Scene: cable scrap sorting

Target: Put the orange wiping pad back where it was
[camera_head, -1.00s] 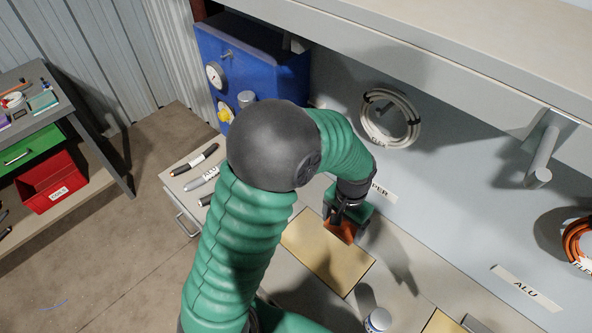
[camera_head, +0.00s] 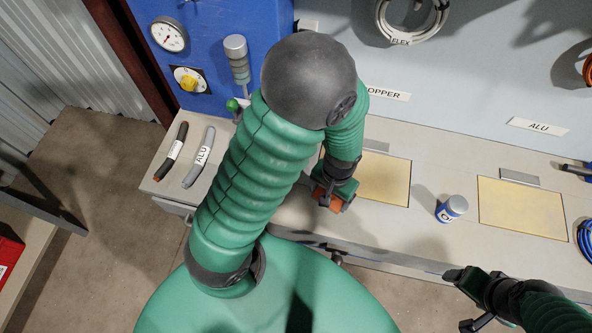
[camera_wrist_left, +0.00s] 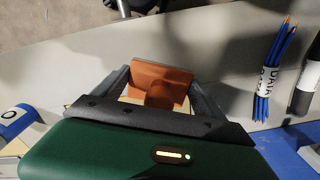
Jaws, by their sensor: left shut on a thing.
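The orange wiping pad (camera_head: 327,199) is a small orange block held in my left gripper (camera_head: 328,191), just left of the left yellow mat near the bench's front edge. The wrist view shows the pad (camera_wrist_left: 160,84) gripped between both fingers of my left gripper (camera_wrist_left: 158,92). The pad looks low over the grey bench top; I cannot tell whether it touches. My arm hides some of the bench behind it. My right gripper (camera_head: 463,300) is at the lower right, its fingers apart and empty, in front of the bench.
The left yellow mat (camera_head: 385,181) and right yellow mat (camera_head: 522,209) lie on the bench (camera_head: 425,235). A blue-labelled can (camera_head: 452,208) stands between them. Cable pieces (camera_head: 199,157) lie at the left, by the blue gauge panel (camera_head: 200,60). A blue DATA bundle (camera_wrist_left: 270,75) shows in the wrist view.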

